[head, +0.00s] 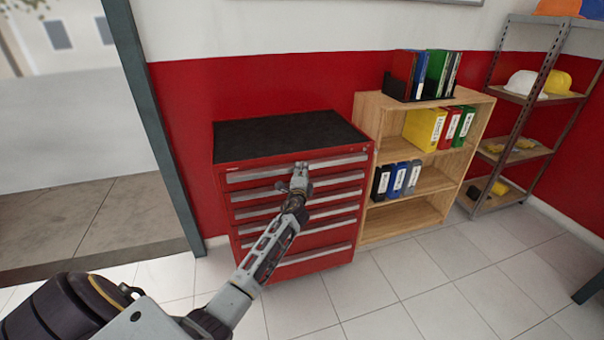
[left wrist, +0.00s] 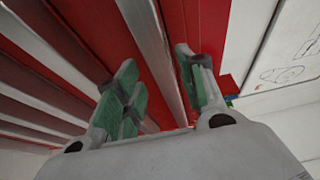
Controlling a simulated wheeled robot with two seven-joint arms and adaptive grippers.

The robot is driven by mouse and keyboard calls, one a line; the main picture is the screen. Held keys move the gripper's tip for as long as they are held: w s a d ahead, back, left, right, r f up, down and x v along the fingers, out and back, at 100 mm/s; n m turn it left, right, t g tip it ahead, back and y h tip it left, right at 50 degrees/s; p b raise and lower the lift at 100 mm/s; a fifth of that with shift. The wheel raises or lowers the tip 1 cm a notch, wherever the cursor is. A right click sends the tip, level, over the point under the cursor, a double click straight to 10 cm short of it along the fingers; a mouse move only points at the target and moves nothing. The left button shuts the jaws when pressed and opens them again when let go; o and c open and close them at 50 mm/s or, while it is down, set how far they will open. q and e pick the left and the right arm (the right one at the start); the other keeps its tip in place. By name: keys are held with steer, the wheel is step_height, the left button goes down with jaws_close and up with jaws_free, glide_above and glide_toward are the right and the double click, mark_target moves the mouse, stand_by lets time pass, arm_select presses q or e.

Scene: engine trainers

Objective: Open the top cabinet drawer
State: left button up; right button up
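The red tool cabinet (head: 226,200) with a black top (head: 285,133) stands against the red wall in the head view. Its several drawers have long silver handles. The top drawer handle (head: 342,162) runs just below the black top, and that drawer looks closed. My left gripper (head: 300,172) is at the middle of this handle and hides part of it. In the left wrist view, its green-padded fingers (left wrist: 160,85) are apart, with a silver handle strip (left wrist: 148,42) running between them. Contact with the handle cannot be told. My right gripper is not in view.
A wooden shelf (head: 405,224) with binders stands close to the cabinet's right side. A metal rack (head: 517,130) with helmets is farther right. A grey door frame (head: 160,125) is left of the cabinet. The tiled floor (head: 400,290) in front is clear.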

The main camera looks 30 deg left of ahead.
arm_select(q)
steer(key=shift+w+a, duration=0.15)
steer(key=shift+w, duration=0.15)
steer(key=shift+c, duration=0.5)
jaws_close()
